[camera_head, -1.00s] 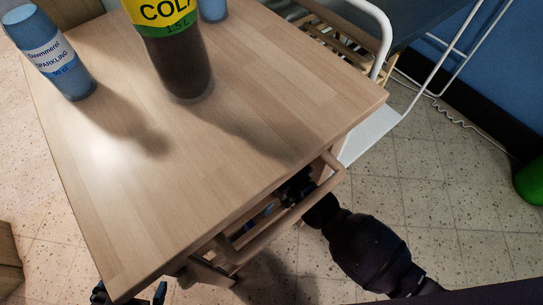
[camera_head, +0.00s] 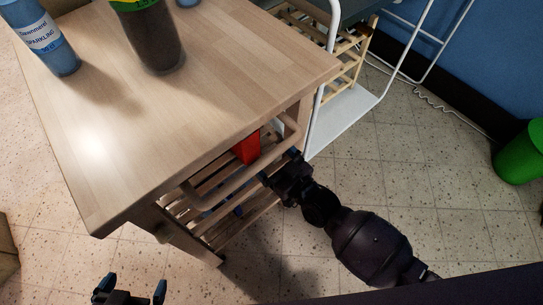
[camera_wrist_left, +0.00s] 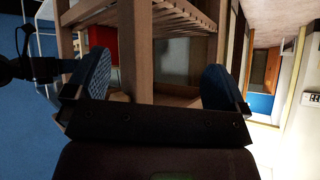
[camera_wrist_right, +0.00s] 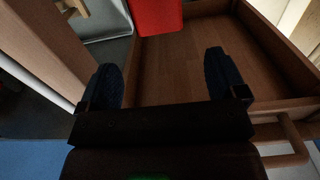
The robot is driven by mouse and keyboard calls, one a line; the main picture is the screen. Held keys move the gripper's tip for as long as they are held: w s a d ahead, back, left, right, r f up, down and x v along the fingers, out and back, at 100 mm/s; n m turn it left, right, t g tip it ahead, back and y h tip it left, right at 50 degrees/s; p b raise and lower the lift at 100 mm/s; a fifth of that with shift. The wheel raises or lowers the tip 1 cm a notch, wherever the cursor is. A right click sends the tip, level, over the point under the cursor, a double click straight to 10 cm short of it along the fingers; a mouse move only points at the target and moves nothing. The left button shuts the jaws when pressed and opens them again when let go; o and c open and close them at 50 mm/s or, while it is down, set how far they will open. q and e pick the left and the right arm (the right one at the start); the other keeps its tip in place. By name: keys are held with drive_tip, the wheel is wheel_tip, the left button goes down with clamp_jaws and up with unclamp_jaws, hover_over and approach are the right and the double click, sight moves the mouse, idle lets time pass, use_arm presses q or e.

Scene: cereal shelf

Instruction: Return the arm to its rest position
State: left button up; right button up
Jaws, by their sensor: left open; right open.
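My left gripper (camera_head: 133,288) is at the bottom left of the head view, in front of the wooden cart (camera_head: 130,150) and apart from it. In the left wrist view its blue-padded fingers (camera_wrist_left: 155,85) are spread with nothing between them; the cart's legs and slats are beyond. My right gripper (camera_head: 278,176) is beside the cart's rail, partly dark in the head view. In the right wrist view its fingers (camera_wrist_right: 172,82) are open and empty. A red box (camera_head: 246,148) is under the cart's top. It also shows in the right wrist view (camera_wrist_right: 155,14), beyond the fingers.
A cola bottle (camera_head: 152,40) and a blue sparkling water bottle (camera_head: 48,42) stand on the cart top. A wooden rail (camera_head: 240,172) runs along the cart's near side. A white-framed rack (camera_head: 345,120) stands behind, and a green bin (camera_head: 520,155) at right. Floor at lower right is clear.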

use_arm(q)
drive_tip(key=shift+s+d+f, duration=0.15)
drive_tip(key=shift+s, duration=0.2)
use_arm(e)
drive_tip(key=shift+s+d, duration=0.15)
drive_tip(key=shift+s, duration=0.1)
use_arm(q)
drive_tip(key=shift+w, duration=0.1)
wheel_tip(320, 180, up, 10)
drive_tip(key=n+p, duration=0.1)
drive_tip(key=p, duration=1.2)
drive_tip(key=shift+s+a+n+t+p, duration=0.3)
drive_tip(key=shift+a+t, duration=0.05)
drive_tip(key=shift+t, duration=0.05)
use_arm(e)
drive_tip(key=s+d+r+m+g+h, duration=0.1)
drive_tip(key=s+d+r+m+h, duration=0.1)
drive_tip(key=s+d, duration=0.6)
drive_tip(key=s+d+r+m+g+h, duration=0.1)
drive_tip(key=s+d+r+h, duration=0.4)
drive_tip(key=s, duration=0.5)
drive_tip(key=s+d+r+m+g+h, duration=0.1)
drive_tip(key=s+d+r+m+h, duration=0.2)
drive_tip(key=s+d, duration=0.6)
drive_tip(key=shift+d+r+g+h, duration=0.15)
drive_tip(key=shift+d+g+h, duration=0.15)
drive_tip(key=shift+d, duration=0.55)
